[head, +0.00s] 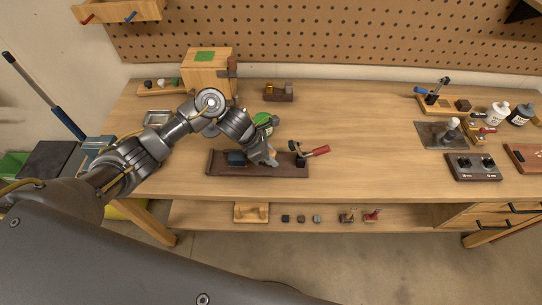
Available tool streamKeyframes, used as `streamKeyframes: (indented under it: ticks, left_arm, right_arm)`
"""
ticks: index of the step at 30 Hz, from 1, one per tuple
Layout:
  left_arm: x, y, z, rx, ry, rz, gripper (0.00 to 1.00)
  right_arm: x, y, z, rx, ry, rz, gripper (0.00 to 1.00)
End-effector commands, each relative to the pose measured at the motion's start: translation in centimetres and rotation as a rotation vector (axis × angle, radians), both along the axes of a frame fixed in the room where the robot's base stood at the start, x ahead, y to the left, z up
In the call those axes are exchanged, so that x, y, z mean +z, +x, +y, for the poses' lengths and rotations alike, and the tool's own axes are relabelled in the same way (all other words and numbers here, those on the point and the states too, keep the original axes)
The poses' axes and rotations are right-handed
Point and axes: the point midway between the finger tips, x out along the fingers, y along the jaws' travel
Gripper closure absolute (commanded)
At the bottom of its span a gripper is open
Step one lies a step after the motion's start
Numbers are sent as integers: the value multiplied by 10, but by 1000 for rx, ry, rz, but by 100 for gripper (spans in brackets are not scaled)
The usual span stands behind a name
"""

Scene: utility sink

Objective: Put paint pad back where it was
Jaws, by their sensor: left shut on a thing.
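My left gripper (270,157) is over the right part of a long dark brown board (222,169) near the table's front edge. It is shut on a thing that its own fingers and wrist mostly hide. I take this for the paint pad, but its shape cannot be made out. A round green piece (262,119) shows just behind my gripper. A dark blue-grey block (237,158) sits on the left part of the board. My right gripper is not in view.
A red-handled clamp (312,152) stands at the board's right end, close to my gripper. A wooden box (204,80) with a green top patch stands behind my arm. A control box (473,168) and bottles (497,113) are at the right. The table's middle is clear.

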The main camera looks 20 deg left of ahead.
Motion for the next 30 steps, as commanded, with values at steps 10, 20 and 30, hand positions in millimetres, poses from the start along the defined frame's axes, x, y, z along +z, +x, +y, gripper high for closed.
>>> streamKeyframes:
  ticks: [10, 20, 30]
  left_arm:
    - [-14, 1, 0, 1, 0, -3, 89]
    - [-18, 1, 0, 1, 0, -3, 64]
    - [-15, 1, 0, 0, 0, -2, 62]
  right_arm:
    - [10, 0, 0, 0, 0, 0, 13]
    - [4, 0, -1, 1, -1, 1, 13]
    - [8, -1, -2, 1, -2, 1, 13]
